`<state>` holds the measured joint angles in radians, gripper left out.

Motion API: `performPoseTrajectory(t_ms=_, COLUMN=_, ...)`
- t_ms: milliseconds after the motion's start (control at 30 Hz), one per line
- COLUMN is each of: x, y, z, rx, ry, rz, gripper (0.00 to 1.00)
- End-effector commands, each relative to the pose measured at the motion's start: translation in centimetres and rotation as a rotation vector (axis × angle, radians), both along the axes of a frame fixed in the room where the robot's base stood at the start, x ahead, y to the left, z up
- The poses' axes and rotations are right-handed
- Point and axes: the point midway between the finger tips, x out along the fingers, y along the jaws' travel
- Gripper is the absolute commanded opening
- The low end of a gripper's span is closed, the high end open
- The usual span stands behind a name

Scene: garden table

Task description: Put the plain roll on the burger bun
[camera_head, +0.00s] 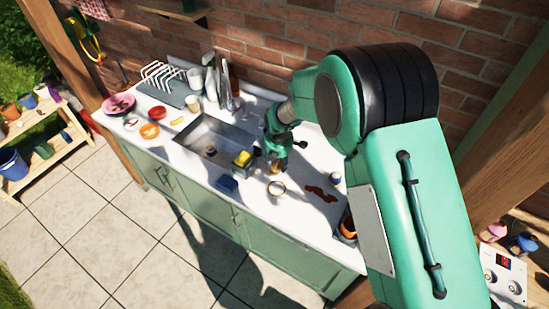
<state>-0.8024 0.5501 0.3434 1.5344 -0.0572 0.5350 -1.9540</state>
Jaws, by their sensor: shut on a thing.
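My gripper (277,164) points down over the white counter, to the right of the sink. It is shut on a small tan-brown thing, which looks like the plain roll (276,169); the fingers hide part of it. Just below it in the picture, a round tan-rimmed thing with a pale middle (277,188) is on the counter. It may be the burger bun, but it is too small to be sure. I cannot tell whether the held thing touches the counter.
A sink (205,137) lies to the left, with a yellow sponge-like block (243,158) near its right end. A blue thing (227,184) sits at the counter's front edge. Bottles (233,80) stand behind.

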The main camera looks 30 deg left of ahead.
Motion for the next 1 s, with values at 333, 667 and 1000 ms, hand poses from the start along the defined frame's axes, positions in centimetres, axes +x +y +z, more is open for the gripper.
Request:
performPoseTrajectory(t_ms=333, x=3.5, y=3.3, z=-0.5, rx=0.000, ry=0.000, rz=-0.001, gripper=0.24)
performPoseTrajectory(t_ms=667, x=4.3, y=4.1, z=-0.6, rx=0.000, ry=0.001, rz=-0.001, gripper=0.24)
performPoseTrajectory(t_ms=1000, x=4.2, y=4.0, z=-1.4, rx=-0.002, ry=0.002, rz=0.000, gripper=0.24)
